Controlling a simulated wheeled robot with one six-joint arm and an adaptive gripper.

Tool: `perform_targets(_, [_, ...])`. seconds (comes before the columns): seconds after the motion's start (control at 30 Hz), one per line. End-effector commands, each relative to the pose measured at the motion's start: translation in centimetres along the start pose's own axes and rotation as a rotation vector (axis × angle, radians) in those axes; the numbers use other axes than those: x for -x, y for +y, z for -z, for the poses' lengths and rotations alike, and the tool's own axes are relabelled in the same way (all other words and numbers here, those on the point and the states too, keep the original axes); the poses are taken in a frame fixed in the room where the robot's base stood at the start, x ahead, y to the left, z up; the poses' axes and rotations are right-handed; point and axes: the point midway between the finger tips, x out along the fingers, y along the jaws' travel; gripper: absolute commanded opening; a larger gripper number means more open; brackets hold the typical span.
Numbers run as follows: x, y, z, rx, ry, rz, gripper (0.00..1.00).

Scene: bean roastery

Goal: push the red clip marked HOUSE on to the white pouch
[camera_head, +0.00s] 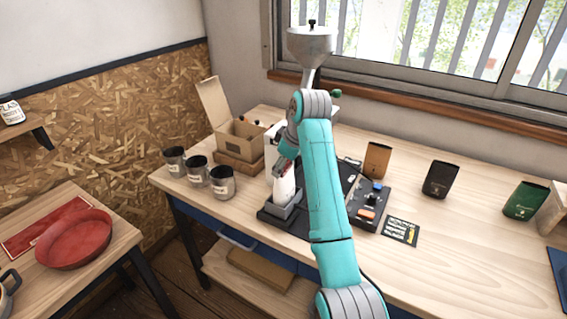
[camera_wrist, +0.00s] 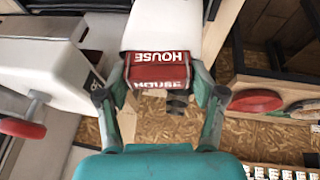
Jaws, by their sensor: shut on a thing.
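The red clip (camera_wrist: 157,57) marked HOUSE is held between the two fingers of my gripper (camera_wrist: 160,78) in the wrist view. My gripper (camera_head: 286,164) is shut on it. The white pouch (camera_wrist: 165,22) lies straight beyond the clip, and the clip meets its end; how far the clip sits over the edge I cannot tell. In the head view the white pouch (camera_head: 284,191) stands upright in a dark grey holder (camera_head: 281,211), with my gripper and a bit of red at its top. My arm hides part of the area behind.
A black tray (camera_head: 375,201) with blue, dark and orange clips lies right of my arm. Brown (camera_head: 377,158), black (camera_head: 440,180) and green (camera_head: 525,201) pouches stand farther right. Three cups (camera_head: 222,182) and an open cardboard box (camera_head: 238,138) stand left. A metal hopper (camera_head: 311,45) rises behind.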

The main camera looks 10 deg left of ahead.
Motion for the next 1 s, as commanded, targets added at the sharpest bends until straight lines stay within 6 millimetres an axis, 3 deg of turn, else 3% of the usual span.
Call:
perform_targets(0.03, [-0.81, -0.29, -0.5, -0.002, -0.011, 0.01, 0.36])
perform_targets(0.53, [-1.6, -0.43, -0.9, -0.003, -0.013, 0.011, 0.49])
perform_targets(0.9, [-1.55, -0.39, -0.88, -0.003, -0.012, 0.01, 0.5])
perform_targets(0.93, [-1.54, -0.39, -0.87, -0.003, -0.011, 0.01, 0.89])
perform_targets(1.0, [-1.5, -0.38, -0.83, -0.003, -0.01, 0.009, 1.0])
